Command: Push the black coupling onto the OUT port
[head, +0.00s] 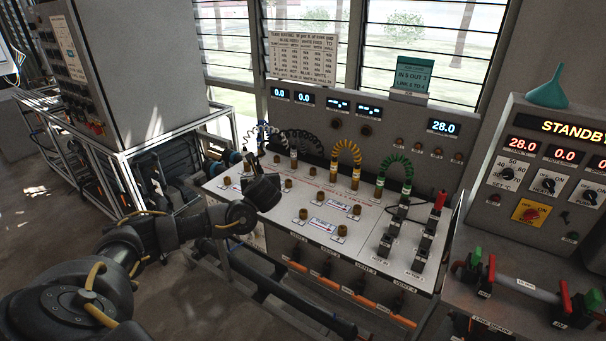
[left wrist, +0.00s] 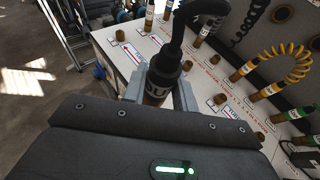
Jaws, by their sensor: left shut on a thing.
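My left gripper (head: 262,190) is over the left part of the white sloping panel (head: 268,215), which carries several brass ports. In the left wrist view, the gripper's grey jaws (left wrist: 160,90) are shut around a black coupling (left wrist: 165,66) with pale lettering and a thick black hose at its top. A brass-coloured part shows at its lower end; I cannot tell whether this belongs to the coupling or to a port. Printed labels sit beside the ports, but I cannot pick out the OUT label. My right gripper is not in view.
Looped yellow (head: 346,148) and green (head: 396,163) hoses stand on the panel's back part, with a black coiled hose (head: 303,137) left of them. Digital displays (head: 444,127) line the back wall.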

